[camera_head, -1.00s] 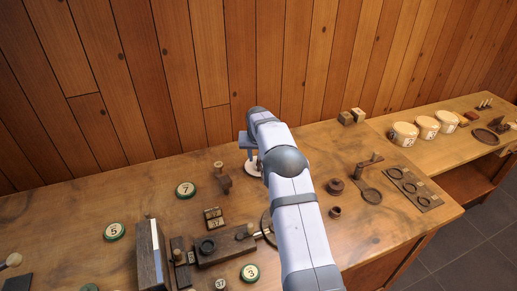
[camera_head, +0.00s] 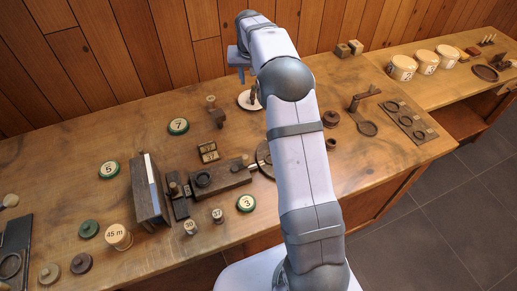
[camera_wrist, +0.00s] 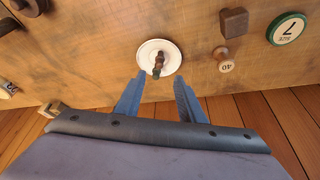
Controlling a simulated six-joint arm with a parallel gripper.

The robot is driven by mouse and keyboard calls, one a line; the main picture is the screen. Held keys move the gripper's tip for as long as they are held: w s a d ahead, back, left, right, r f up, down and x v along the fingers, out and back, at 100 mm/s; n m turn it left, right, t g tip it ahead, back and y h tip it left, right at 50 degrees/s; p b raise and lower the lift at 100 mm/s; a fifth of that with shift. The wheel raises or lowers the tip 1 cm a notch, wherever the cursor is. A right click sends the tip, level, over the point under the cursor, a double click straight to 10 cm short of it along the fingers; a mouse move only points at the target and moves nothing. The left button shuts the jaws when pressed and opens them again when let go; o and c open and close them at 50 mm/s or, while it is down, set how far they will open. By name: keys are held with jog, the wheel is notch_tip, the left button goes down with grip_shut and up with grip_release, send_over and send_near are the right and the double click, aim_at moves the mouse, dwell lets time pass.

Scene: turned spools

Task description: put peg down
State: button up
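A white round plate (camera_head: 246,103) stands on the table near the wall. It also shows in the wrist view (camera_wrist: 146,66). A small dark brown and greenish peg (camera_wrist: 158,63) is at the middle of the plate in the wrist view. It seems to stand on it, seen nearly end-on. In the head view my arm partly covers the plate and peg. My gripper (camera_wrist: 160,84) is open, its two blue fingers apart with nothing between them. The peg lies beyond the fingertips. In the head view my gripper (camera_head: 239,72) is above and behind the plate.
Beside the plate are a dark block (camera_head: 217,118) and a small pale knob marked 40 (camera_wrist: 224,66). A green-rimmed disc marked 7 (camera_head: 178,126) lies left. The plank wall (camera_head: 120,60) stands close behind. A dark upright block (camera_head: 148,190) stands front left.

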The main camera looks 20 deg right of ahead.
jog(key=s+a+f+n+g, duration=0.1)
jog(key=s+a, duration=0.3)
jog(key=s, duration=0.9)
jog(key=s+a+f+n+g+y, duration=0.1)
jog(key=s+a+f+n, duration=0.1)
jog(key=s, duration=1.1)
jog(key=s+a+f+n+g, duration=0.1)
jog(key=s+a, duration=0.6)
jog(key=s, duration=0.7)
notch_tip(320, 180, down, 2)
jog(key=shift+f+g+y, duration=0.1)
jog(key=shift+g+y, duration=0.2)
jog(key=shift+g, duration=0.2)
